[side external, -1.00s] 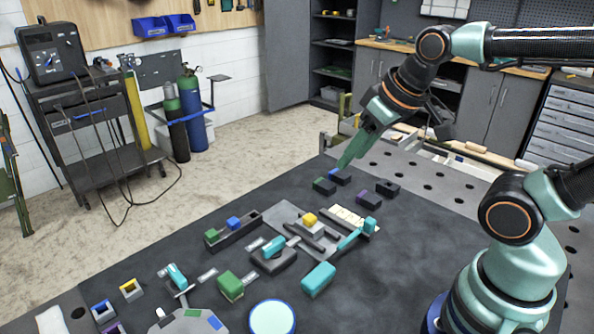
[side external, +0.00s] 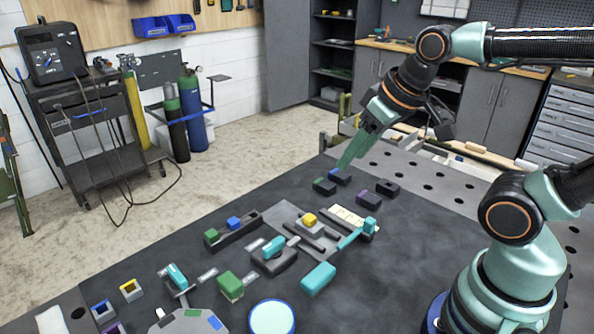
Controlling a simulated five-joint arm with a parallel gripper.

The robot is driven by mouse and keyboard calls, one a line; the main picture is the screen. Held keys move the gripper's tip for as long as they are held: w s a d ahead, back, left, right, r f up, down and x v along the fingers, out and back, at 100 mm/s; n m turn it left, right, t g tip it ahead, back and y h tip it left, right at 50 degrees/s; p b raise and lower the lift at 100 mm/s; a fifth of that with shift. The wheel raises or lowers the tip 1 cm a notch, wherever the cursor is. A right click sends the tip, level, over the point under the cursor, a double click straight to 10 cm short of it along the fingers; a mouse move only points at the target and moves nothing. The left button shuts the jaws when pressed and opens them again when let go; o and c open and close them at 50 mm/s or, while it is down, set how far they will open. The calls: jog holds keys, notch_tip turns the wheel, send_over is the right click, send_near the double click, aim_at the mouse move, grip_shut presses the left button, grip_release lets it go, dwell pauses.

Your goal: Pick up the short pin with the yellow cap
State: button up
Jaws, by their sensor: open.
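The yellow cap (side external: 309,219) shows as a small yellow block on the grey slotted plate (side external: 283,222) near the middle of the dark mat. The pin's shaft under it is too small or hidden to make out. My gripper (side external: 346,161) is open and points down and left above the far part of the mat. It is beyond the yellow cap and to its right in the picture, apart from it. Its fingers overlap in this view, and I see nothing held between them.
A teal lever (side external: 356,235) and dark bars flank the plate. A dark tray (side external: 238,230) holds green and blue blocks. The mat's right side is clear.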

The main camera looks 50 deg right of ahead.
jog(key=shift+o, duration=0.3)
jog(key=shift+o, duration=1.1)
jog(key=m+g, duration=0.6)
jog(key=m, duration=1.2)
send_over(310, 217)
notch_tip(310, 217, down, 10)
jog(key=f, duration=0.6)
jog(key=shift+s+a+f, duration=0.1)
jog(key=shift+s+a, duration=0.15)
jog(key=shift+a, duration=0.1)
jog(key=shift+w+d+f, duration=0.15)
jog(key=shift+d+f, duration=0.05)
jog(key=shift+f, duration=1.15)
jog(key=shift+w+d+f, duration=0.1)
jog(key=shift+d+f, duration=0.05)
jog(key=shift+f, duration=1.15)
